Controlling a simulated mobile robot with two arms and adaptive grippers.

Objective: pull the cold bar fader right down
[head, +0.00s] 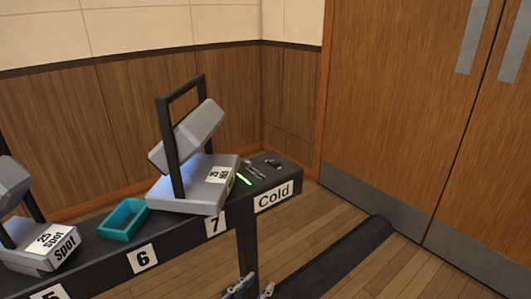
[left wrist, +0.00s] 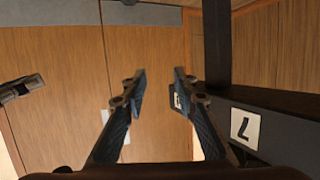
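The cold end of the dark bar (head: 290,178) carries a white "Cold" label (head: 273,195) on its front. Small dark controls (head: 272,163) sit on its top; the fader and its setting are too small to make out. My left gripper (head: 254,288) shows only by its fingertips at the bottom edge of the head view, lower than the label and in front of the bar. In the left wrist view this gripper (left wrist: 158,75) is open, with nothing between its fingers. A small label is partly hidden behind its right finger. My right gripper cannot be made out.
A grey lamp (head: 190,140) with a tall frame stands just left of the cold end, by a green lit strip (head: 243,180). A teal tray (head: 124,219) and a spot lamp (head: 45,245) stand further left. A support post (head: 246,245) descends below the bar.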

